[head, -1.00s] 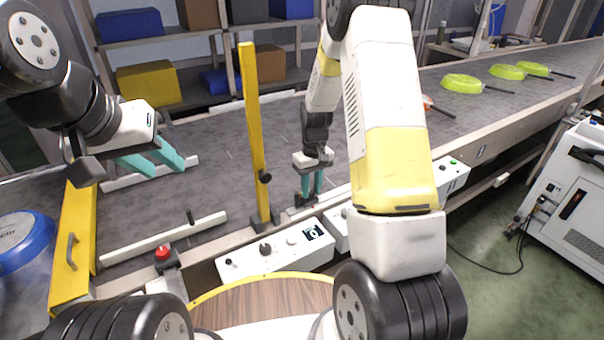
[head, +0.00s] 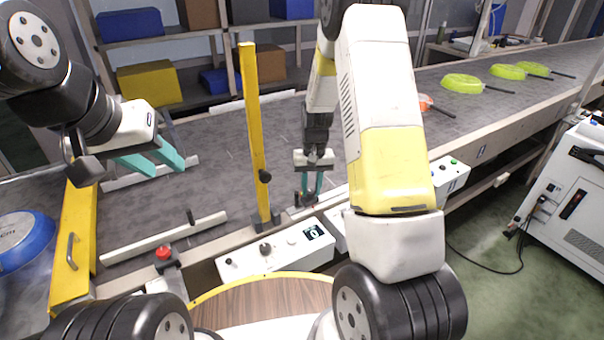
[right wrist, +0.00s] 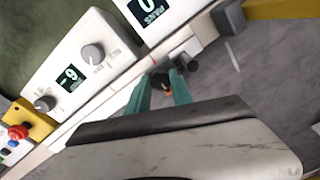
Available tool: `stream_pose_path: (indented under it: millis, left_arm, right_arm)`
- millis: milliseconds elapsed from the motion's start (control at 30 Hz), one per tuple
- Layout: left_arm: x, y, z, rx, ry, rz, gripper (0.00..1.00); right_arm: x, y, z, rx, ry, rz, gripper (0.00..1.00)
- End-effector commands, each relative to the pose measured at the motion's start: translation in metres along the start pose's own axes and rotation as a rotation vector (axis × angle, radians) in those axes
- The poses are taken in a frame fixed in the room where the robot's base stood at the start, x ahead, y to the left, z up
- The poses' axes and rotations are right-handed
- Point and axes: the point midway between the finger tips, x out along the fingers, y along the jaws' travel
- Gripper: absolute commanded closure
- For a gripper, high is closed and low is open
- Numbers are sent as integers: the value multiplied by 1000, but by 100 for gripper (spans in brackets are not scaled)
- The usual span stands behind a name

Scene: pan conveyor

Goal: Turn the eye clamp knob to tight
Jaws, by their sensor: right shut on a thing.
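The eye clamp knob (right wrist: 160,80) is a small dark knob with an orange mark beside it, at the conveyor's near edge. My right gripper (right wrist: 163,88) has its teal fingers on either side of it and is shut on it, pointing down. In the head view my right gripper (head: 309,197) is at the near rail, right of the yellow post; the fingers largely hide the knob, and I cannot read its setting. My left gripper (head: 153,160) is open and empty above the belt at the left.
A yellow post (head: 253,140) with a black side knob stands just left of my right gripper. A white control box (head: 275,262) with a dial and display sits in front of the rail. A dark cylinder (right wrist: 187,62) is beside the clamp knob. Green pans (head: 462,83) lie far right.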

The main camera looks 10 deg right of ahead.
Motion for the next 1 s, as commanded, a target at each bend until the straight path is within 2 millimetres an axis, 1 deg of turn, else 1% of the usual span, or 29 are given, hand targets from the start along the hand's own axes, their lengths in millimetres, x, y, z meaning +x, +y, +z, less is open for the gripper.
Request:
stream_pose_path:
  millis: [133,167,200,267,567,667,767,900,1000]
  left_arm:
    - [0,0,0,0,0,0,64]
    - [0,0,0,0,0,0,64]
    - [0,0,0,0,0,0,64]
    - [0,0,0,0,0,0,64]
    - [0,0,0,0,0,0,64]
    - [0,0,0,0,0,0,64]
    - [0,0,0,0,0,0,64]
    - [0,0,0,0,0,0,64]
    - [0,0,0,0,0,0,64]
  right_arm:
    - [-1,-1,-1,-1,2,-1,100]
    - [-1,-1,-1,-1,2,-1,71]
    - [-1,-1,-1,-1,2,-1,64]
    - [-1,-1,0,-1,2,-1,52]
    - [-1,0,0,-2,1,0,51]
    - [-7,0,-1,-2,3,-1,51]
    - [-21,0,-1,-3,5,-1,51]
    - [-46,0,-1,-2,5,-1,51]
    - [-62,0,-1,-1,5,-1,51]
